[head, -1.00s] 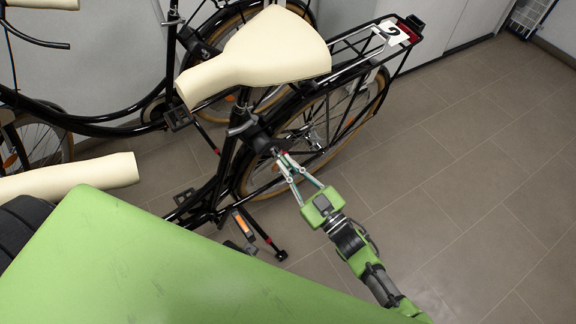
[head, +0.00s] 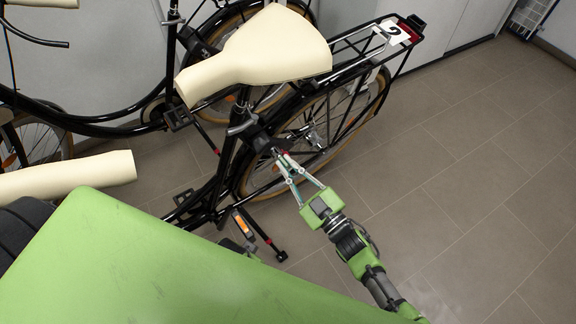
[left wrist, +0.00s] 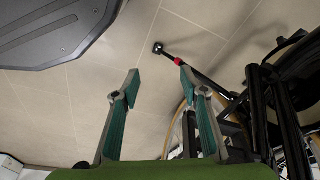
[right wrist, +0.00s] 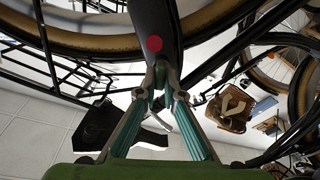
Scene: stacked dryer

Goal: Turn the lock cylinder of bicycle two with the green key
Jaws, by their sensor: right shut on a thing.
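Bicycle two (head: 222,190) is black with a cream saddle (head: 265,50) and a tag (head: 393,29) reading 2 on its rear rack. The black lock (head: 258,139) sits at the rear wheel below the saddle. My right gripper (head: 282,157) is at the lock, its fingertips close together. In the right wrist view the fingertips (right wrist: 158,72) meet just below a dark lock body with a red dot (right wrist: 155,43). The green key is hidden between the tips, and its colour cannot be made out. My left gripper (left wrist: 160,77) is open and empty in the left wrist view.
A black bar with a red ring (left wrist: 178,61) lies beyond my left fingertips, with bicycle parts to the right. Other bicycles (head: 80,122) stand behind and left. White cabinets (head: 460,22) line the back. The tiled floor (head: 480,170) at right is clear.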

